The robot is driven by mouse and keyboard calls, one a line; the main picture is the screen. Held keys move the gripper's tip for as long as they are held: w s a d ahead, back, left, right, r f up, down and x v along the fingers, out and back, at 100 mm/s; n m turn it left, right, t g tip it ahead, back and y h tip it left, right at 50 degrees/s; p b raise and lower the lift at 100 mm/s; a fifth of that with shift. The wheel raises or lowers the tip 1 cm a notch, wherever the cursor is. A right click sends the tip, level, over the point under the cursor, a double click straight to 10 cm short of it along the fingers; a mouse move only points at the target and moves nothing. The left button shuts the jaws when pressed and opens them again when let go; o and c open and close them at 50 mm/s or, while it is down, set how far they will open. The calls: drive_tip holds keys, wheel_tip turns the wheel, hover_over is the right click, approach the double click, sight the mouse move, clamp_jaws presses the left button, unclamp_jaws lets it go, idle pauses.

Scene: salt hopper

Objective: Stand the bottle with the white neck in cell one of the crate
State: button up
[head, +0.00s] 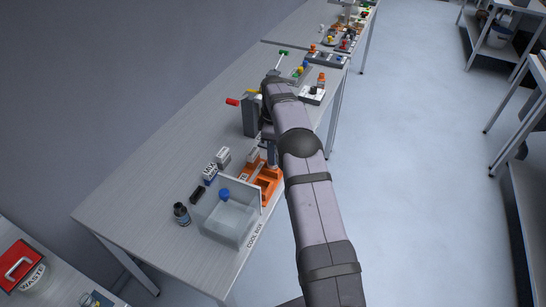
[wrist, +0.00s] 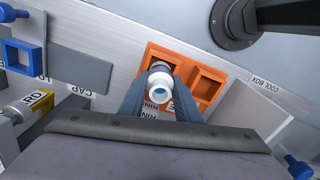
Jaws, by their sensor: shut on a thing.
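The bottle with the white neck (wrist: 160,84) is between my gripper's fingers (wrist: 161,98) in the wrist view, seen from above with its round mouth facing the camera. My gripper is shut on it. The orange crate (wrist: 212,75) lies beneath, and the bottle covers most of its left cell. The right cell (wrist: 207,88) looks empty. I cannot tell how far the bottle's base is into the left cell. In the head view the crate (head: 267,183) shows on the table below my gripper (head: 271,160), partly hidden by my arm; the bottle is not clear there.
The clear cool box (head: 228,222) stands near the crate, with a blue knob. A dark bottle (head: 181,213) and small labelled boxes (head: 211,172) stand to the left. A grey device with a red handle (head: 248,113) stands farther back. The table's left side is bare.

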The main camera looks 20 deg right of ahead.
drive_tip(key=shift+f+p, duration=0.4)
drive_tip(key=shift+f, duration=0.9)
drive_tip(key=shift+f, duration=0.2)
drive_tip(key=o, duration=1.2)
drive_tip(key=shift+c, duration=0.2)
drive_tip(key=shift+r, duration=0.1)
wheel_tip(320, 180, up, 12)
drive_tip(key=shift+r+b, duration=0.1)
drive_tip(key=shift+b, duration=0.3)
drive_tip(key=shift+a+r, duration=0.1)
